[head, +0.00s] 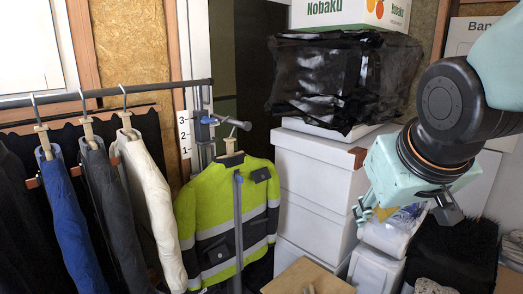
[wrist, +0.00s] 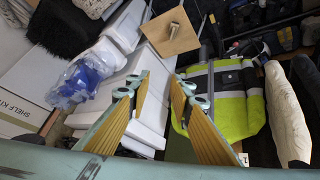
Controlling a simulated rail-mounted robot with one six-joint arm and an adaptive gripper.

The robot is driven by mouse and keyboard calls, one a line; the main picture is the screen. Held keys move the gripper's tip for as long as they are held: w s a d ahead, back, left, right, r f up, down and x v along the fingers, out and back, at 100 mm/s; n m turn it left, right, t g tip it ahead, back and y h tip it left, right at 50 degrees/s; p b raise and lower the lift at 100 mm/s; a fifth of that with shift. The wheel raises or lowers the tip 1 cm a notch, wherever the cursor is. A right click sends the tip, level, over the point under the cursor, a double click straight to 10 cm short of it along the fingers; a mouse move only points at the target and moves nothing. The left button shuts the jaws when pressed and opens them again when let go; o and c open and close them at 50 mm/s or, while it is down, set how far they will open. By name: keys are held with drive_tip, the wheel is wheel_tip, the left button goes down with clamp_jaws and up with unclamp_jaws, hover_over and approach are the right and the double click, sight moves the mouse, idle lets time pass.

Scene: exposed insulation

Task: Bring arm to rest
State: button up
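My gripper (head: 405,212) hangs at the end of my arm at the right of the head view, in front of the white boxes. In the wrist view, its two fingers with orange ribbed inner pads (wrist: 162,82) stand apart with a clear gap and nothing held between them. My arm is bent, coming in from the right edge, with the gripper tilted downward. No object of the task's own shows apart from the arm.
A clothes rail (head: 105,95) with hanging jackets and a hi-vis jacket (head: 225,210) stand to the left. Stacked white boxes (head: 315,180), a black-wrapped bundle (head: 335,75) and a clear bag with blue contents (wrist: 82,80) crowd the gripper's surroundings.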

drive_tip(key=s+a+m+g, duration=0.1)
drive_tip(key=s+a+g, duration=0.1)
drive_tip(key=s, duration=2)
drive_tip(key=shift+f+g+y, duration=0.2)
drive_tip(key=shift+g+y, duration=0.2)
drive_tip(key=shift+g, duration=0.2)
drive_tip(key=shift+s, duration=0.1)
idle(2.3)
